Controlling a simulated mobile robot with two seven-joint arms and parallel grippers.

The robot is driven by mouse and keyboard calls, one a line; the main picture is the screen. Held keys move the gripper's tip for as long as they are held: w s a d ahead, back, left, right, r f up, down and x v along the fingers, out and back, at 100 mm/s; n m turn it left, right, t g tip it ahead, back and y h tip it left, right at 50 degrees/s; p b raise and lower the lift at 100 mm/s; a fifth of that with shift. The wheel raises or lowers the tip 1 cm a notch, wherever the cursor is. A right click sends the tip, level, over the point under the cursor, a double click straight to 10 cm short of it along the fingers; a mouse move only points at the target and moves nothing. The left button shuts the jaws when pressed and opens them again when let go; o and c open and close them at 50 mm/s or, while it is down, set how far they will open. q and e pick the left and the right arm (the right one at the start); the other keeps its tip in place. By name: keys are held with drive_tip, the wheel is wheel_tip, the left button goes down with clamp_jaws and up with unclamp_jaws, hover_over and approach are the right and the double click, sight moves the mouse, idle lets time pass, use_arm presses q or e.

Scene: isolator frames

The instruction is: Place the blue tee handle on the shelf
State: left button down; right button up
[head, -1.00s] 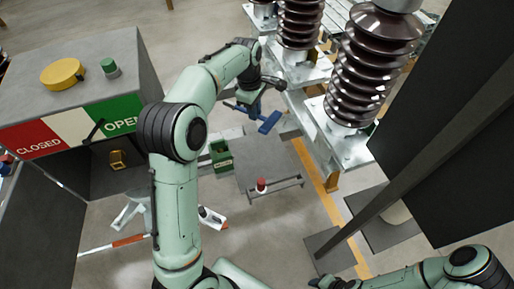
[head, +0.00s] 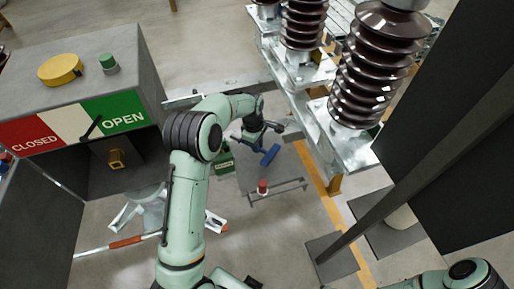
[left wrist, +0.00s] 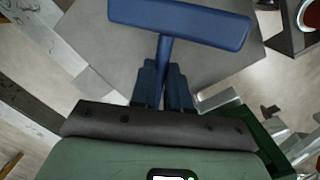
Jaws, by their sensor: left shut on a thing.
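The blue tee handle (head: 270,154) is in my left gripper (head: 262,139), which is shut on its stem. In the left wrist view the handle's crossbar (left wrist: 180,22) lies beyond the fingers (left wrist: 164,82), with the stem between them. A grey flat surface (head: 287,170), which looks like the shelf, lies below the handle and also shows behind it in the left wrist view (left wrist: 98,52). The handle appears held above this surface; the height of the gap is hard to tell. My right gripper is not in view; only part of my right arm shows at lower right.
A red-topped item (head: 262,187) stands by a dark rail (head: 290,187) at the surface's front edge. A green box (head: 224,163) is just left. Brown ribbed insulators (head: 366,65) on a metal frame stand to the right. A grey open/closed cabinet (head: 95,80) stands left.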

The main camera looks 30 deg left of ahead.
use_arm(q)
drive_tip(key=shift+f, duration=1.05)
drive_tip(key=shift+f, duration=0.2)
drive_tip(key=c, duration=1.1)
unclamp_jaws()
drive_tip(key=shift+r, duration=0.1)
wheel_tip(320, 180, up, 12)
drive_tip(key=a, duration=0.1)
drive_tip(key=shift+s+p, duration=0.2)
drive_tip(key=shift+p, duration=0.15)
